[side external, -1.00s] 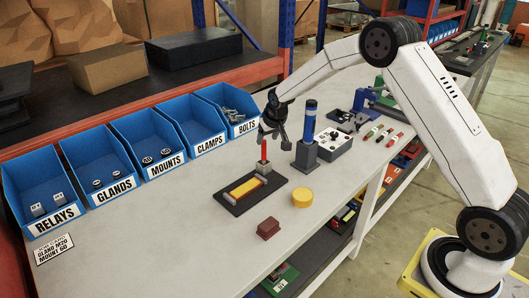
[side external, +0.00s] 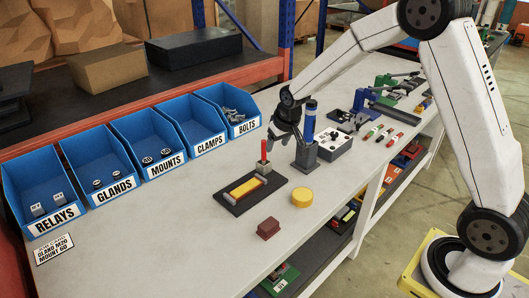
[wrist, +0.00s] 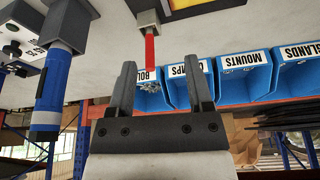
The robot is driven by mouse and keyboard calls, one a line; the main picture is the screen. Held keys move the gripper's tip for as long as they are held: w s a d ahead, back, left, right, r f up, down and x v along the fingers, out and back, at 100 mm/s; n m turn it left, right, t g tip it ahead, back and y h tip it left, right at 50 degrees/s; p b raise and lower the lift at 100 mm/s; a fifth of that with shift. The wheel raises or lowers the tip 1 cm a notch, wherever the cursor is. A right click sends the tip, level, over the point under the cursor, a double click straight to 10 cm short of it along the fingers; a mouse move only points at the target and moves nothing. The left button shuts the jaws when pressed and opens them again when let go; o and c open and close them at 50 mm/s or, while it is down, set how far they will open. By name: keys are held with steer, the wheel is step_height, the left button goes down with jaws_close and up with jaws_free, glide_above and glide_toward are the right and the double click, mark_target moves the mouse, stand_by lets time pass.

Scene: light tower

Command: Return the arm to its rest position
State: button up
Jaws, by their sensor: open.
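My gripper (side external: 284,136) is open and empty, held above the bench behind the tower fixture. In the wrist view its two fingers (wrist: 160,72) are apart with nothing between them. A red rod (side external: 263,150) stands upright in a grey block on a dark base plate (side external: 232,205) with a yellow inset (side external: 246,187). The red rod also shows in the wrist view (wrist: 150,48), beyond the fingertips and apart from them. A blue and black cylinder (side external: 310,122) stands in a grey holder right of my gripper in the side view.
Blue bins (side external: 100,172) line the back, labelled RELAYS to BOLTS. A yellow disc (side external: 302,198) and a dark red block (side external: 268,229) lie near the front edge. A white control box (side external: 333,143), several coloured small parts and a green-and-blue press (side external: 375,92) stand to the right.

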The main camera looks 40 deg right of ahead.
steer(key=s+a+n, duration=0.1)
steer(key=s+a, duration=0.2)
steer(key=s, duration=0.8)
steer(key=s+a+n+g, duration=0.1)
steer(key=s+a, duration=0.2)
steer(key=s, duration=0.8)
steer(key=shift+s+r+y, duration=0.25)
steer(key=shift+r+y, duration=0.05)
steer(key=shift+r, duration=0.05)
